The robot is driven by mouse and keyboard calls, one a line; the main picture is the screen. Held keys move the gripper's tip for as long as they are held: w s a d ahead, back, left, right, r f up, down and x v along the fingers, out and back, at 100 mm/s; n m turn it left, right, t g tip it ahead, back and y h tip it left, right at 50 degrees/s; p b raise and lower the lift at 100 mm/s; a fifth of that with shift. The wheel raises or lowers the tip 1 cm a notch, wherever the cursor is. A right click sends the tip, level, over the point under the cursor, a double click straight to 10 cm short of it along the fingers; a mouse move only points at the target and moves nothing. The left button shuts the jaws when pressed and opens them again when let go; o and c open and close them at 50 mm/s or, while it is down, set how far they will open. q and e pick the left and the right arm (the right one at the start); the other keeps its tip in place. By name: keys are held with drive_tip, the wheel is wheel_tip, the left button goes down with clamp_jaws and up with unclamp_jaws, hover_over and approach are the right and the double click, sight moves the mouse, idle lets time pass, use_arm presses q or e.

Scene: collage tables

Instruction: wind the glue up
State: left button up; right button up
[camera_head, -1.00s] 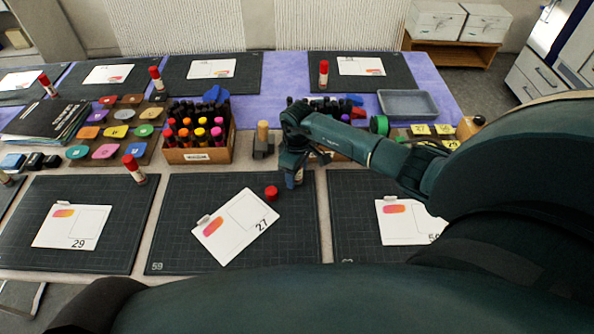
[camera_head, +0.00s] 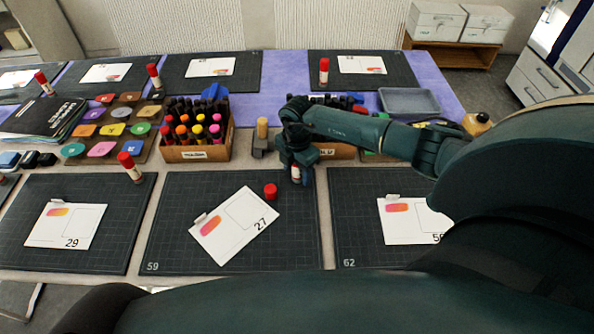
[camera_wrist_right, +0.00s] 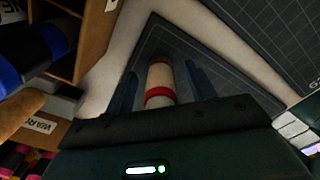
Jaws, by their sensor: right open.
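A glue stick (camera_head: 296,174) with a white body and a red band stands at the back right corner of the middle mat, partly hidden by my right gripper (camera_head: 299,177). In the right wrist view the glue stick (camera_wrist_right: 159,84) lies between the two dark fingers of the right gripper (camera_wrist_right: 162,88). The fingers are apart, with gaps beside the stick. Its red cap (camera_head: 270,191) is off and sits on the mat by card 27 (camera_head: 234,226). My left gripper is not in view.
The middle mat (camera_head: 180,246) holds card 27. A wooden box of markers (camera_head: 190,153) and a small grey block with a wooden peg (camera_head: 262,130) stand behind it. Capped glue sticks (camera_head: 130,167) stand on other mats. A grey tray (camera_head: 408,102) is at the back right.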

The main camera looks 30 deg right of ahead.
drive_tip(key=shift+f+n+b, duration=0.1)
drive_tip(key=shift+n+b, duration=0.35)
drive_tip(key=shift+n, duration=0.75)
drive_tip(key=n+b, duration=0.1)
drive_tip(key=n, duration=0.3)
drive_tip(key=shift+n+b, duration=0.3)
drive_tip(key=shift+n, duration=0.1)
drive_tip(key=n+b, duration=0.1)
drive_tip(key=n, duration=0.3)
drive_tip(key=shift+d+n+b, duration=0.1)
drive_tip(key=shift+n+b, duration=0.25)
drive_tip(key=shift+n, duration=0.05)
drive_tip(key=n, duration=0.2)
drive_tip(key=shift+s+n, duration=0.1)
drive_tip(key=shift+n, duration=0.3)
drive_tip(key=shift+c, duration=0.5)
drive_tip(key=c, duration=0.9)
drive_tip(key=shift+b, duration=0.3)
